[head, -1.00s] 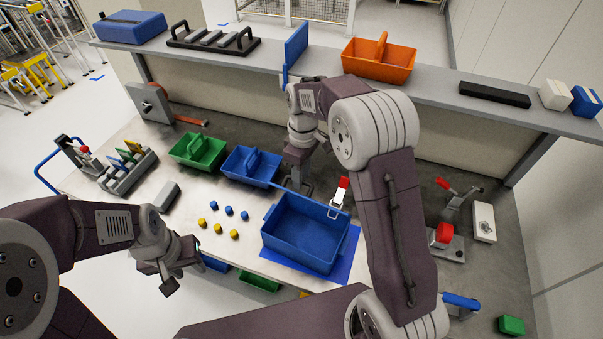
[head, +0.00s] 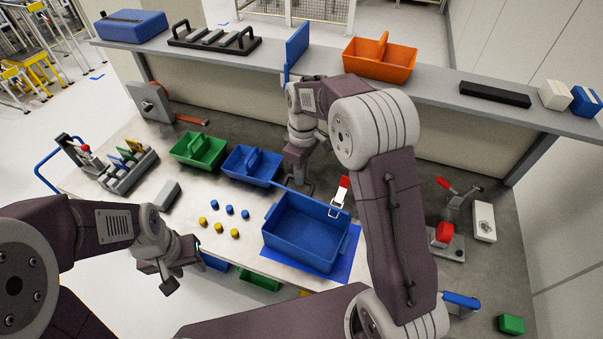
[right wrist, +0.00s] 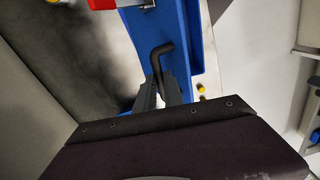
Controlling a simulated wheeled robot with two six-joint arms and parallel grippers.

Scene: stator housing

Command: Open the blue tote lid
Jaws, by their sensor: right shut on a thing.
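The blue tote (head: 300,255) stands on the table with its hollow inside visible from above. A thin blue edge (head: 290,190), which looks like its lid seen edge-on, runs along its far side. A red and white latch (head: 340,195) stands at the far right corner. My right gripper (head: 303,190) is behind that edge, partly hidden by it. In the right wrist view its dark fingers (right wrist: 162,92) are shut on a black hooked handle (right wrist: 160,52) beside a blue panel (right wrist: 183,45). My left gripper (head: 157,280) hangs empty and open off the table's front edge.
Blue (head: 250,167) and green (head: 198,151) carry bins stand left of the tote. Several blue and yellow pegs (head: 217,221) lie near it. A red toggle clamp (head: 445,235) stands to the right. A shelf (head: 320,62) runs behind the table.

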